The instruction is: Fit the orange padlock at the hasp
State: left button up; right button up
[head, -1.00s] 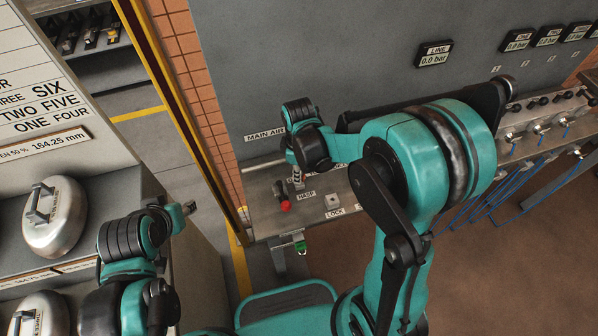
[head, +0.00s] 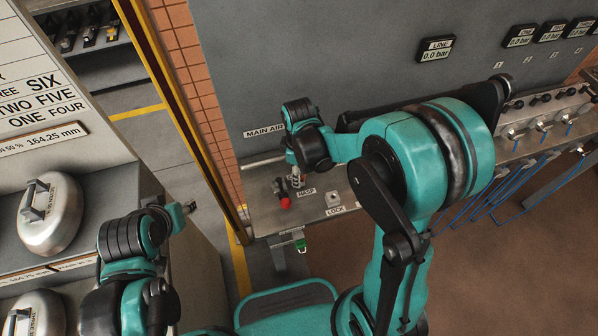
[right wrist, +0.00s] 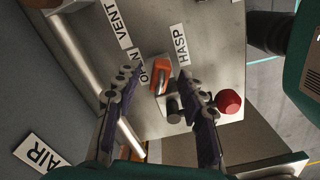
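In the right wrist view, an orange piece (right wrist: 159,76), apparently the padlock, stands by the HASP label (right wrist: 181,46) on the metal shelf. A dark cylindrical part (right wrist: 174,106) is beside it. My right gripper (right wrist: 157,80) is open, one finger on each side of the orange piece, with gaps visible. I cannot tell whether its shackle passes through the hasp. In the head view, my right gripper (head: 297,178) points down over the shelf behind the red knob (head: 285,202) and hides the orange piece. My left gripper (head: 184,208) is at the left, away from the shelf; its fingers are unclear.
The red knob (right wrist: 228,102) is close outside one right finger. A small block (head: 333,198) sits by the LOCK label (head: 336,210). A green part (head: 301,246) hangs below the shelf edge. The grey panel (head: 330,60) rises behind.

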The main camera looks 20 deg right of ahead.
notch_tip(320, 180, up, 12)
dwell(0.6)
dwell(0.4)
jog(key=s+d+r+m+t, duration=0.1)
jog(key=s+d+m+t, duration=0.1)
jog(key=s+m, duration=0.3)
jog(key=s+d+r+m+t, duration=0.1)
jog(key=s+d+m+t, duration=0.1)
jog(key=s+m+t, duration=0.3)
jog(key=shift+s+d+m, duration=0.15)
jog(key=shift+d+m, duration=0.2)
jog(key=shift+m, duration=0.85)
